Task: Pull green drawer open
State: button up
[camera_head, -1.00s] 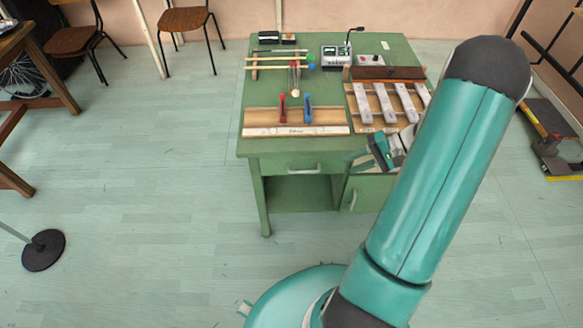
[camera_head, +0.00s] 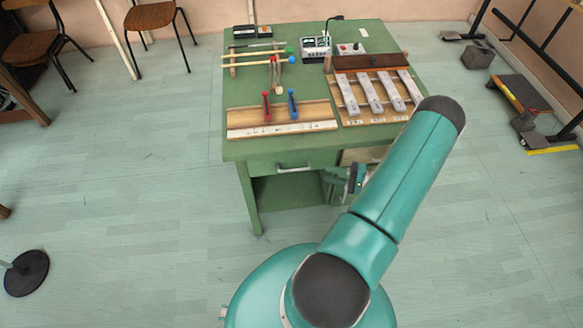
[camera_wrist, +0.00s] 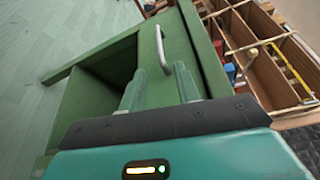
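The green drawer (camera_head: 265,163) is in the front of the green desk, under its top, and looks shut. Its silver handle (camera_head: 294,168) is a bar across the drawer front. In the wrist view, the handle (camera_wrist: 162,50) shows ahead of my gripper (camera_wrist: 158,84), roughly in line with the gap between the fingers. The fingers are apart with nothing between them, and do not appear to touch the handle. In the head view, my gripper (camera_head: 353,180) is to the right of the handle, in front of the desk, and partly hidden by my arm.
On the desk top lie a wooden board (camera_head: 300,118) with red and blue pegs, metal bars on wood (camera_head: 371,92), several sticks and a small grey device (camera_head: 317,46). An open compartment (camera_head: 290,195) is below the drawer.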

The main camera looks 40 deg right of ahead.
aim_at(298, 169)
jog(key=x, duration=1.2)
jog(key=shift+a, duration=0.15)
grip_shut()
